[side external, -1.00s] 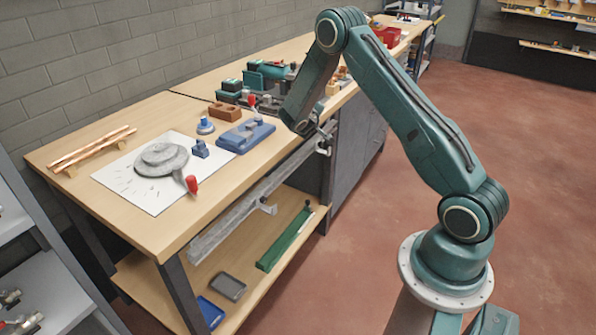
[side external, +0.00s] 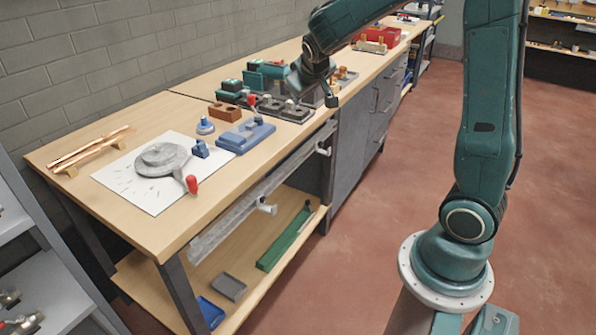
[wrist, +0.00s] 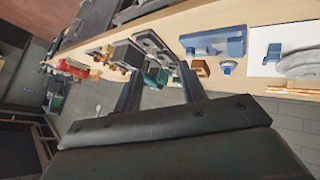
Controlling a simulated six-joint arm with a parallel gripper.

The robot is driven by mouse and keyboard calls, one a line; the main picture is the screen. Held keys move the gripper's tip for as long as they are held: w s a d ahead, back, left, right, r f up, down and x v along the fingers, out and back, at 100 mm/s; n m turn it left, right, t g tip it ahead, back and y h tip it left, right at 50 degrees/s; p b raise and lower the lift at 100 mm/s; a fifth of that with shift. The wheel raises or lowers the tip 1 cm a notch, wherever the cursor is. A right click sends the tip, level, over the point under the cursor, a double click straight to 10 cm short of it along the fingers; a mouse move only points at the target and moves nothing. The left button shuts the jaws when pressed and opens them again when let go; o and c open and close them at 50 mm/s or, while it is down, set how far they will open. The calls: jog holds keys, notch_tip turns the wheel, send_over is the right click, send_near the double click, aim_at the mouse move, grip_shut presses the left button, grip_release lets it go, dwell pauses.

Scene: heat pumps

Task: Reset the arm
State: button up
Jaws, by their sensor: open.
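My arm is raised over the floor in front of the bench, with its wrist hanging over the bench's front part. My gripper (side external: 305,82) is above the bench, near the dark fixtures, and its fingers are small and partly hidden in the side view. In the wrist view my gripper (wrist: 160,88) shows two dark fingers spread apart with nothing between them. The wooden bench (side external: 130,221) lies under and beyond it.
On the bench are a grey round plate (side external: 161,160) on white paper, copper pipes (side external: 92,147), a blue fixture (side external: 246,135), a brown block (side external: 225,111) and teal machines (side external: 265,72). A red bin (side external: 380,35) stands farther back. The floor (side external: 400,150) right of the bench is open.

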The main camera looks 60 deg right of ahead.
jog(key=s+a+r+n+y, duration=0.1)
jog(key=s+a+r+y, duration=0.1)
jog(key=s+a, duration=0.7)
jog(key=s+a+r+n+y, duration=0.2)
jog(key=s+a+y, duration=0.2)
jog(key=s+a, duration=0.6)
jog(key=s, duration=0.4)
jog(key=shift+s+r+y, duration=0.2)
jog(key=shift+r+y, duration=0.2)
